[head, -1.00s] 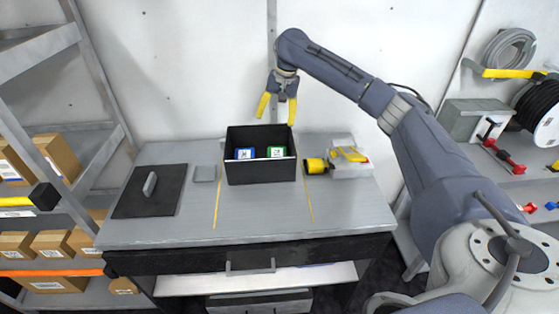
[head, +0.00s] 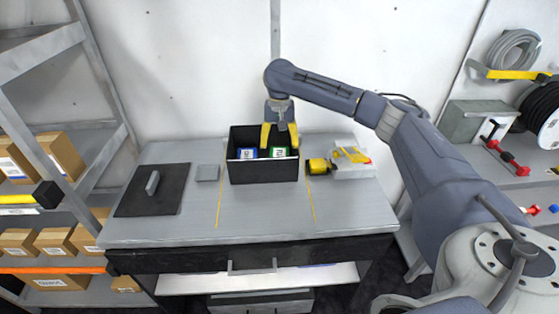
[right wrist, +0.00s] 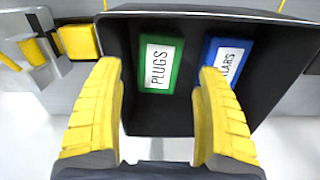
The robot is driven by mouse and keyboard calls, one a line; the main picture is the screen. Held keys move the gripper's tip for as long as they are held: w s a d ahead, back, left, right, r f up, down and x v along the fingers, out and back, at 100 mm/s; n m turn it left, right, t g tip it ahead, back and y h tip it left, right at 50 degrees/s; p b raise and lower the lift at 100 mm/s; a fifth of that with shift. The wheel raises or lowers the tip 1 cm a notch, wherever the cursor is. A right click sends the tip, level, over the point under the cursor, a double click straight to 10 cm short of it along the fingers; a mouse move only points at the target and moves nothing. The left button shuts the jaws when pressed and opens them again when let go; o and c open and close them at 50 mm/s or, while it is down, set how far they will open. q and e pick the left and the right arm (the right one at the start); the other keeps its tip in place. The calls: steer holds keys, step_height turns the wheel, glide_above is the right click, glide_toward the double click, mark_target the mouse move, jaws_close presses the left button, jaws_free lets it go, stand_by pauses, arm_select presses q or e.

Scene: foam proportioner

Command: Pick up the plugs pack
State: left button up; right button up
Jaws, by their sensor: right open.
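The plugs pack (right wrist: 160,64) is a green box with a white label reading PLUGS. It lies in a black open bin and also shows in the head view (head: 277,152). A blue pack (right wrist: 228,58) with a partly hidden label lies beside it; it also shows in the head view (head: 247,153). My right gripper (head: 279,138) is over the bin, its yellow fingers pointing down. In the right wrist view the open gripper (right wrist: 160,115) has the plugs pack beyond and between its fingertips, nothing held. The left gripper is not in view.
The black bin (head: 264,172) has raised walls around both packs. A black panel with a handle (head: 150,196) lies to the left. The table front (head: 265,220) is clear.

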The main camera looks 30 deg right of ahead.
mark_target(280, 152)
step_height(280, 152, down, 4)
steer(key=shift+s+r, duration=0.1)
steer(key=shift+f, duration=0.4)
steer(key=shift+w+f, duration=0.2)
steer(key=shift+f, duration=2.45)
steer(key=c, duration=1)
steer(key=shift+o, duration=0.2)
steer(key=shift+r, duration=0.2)
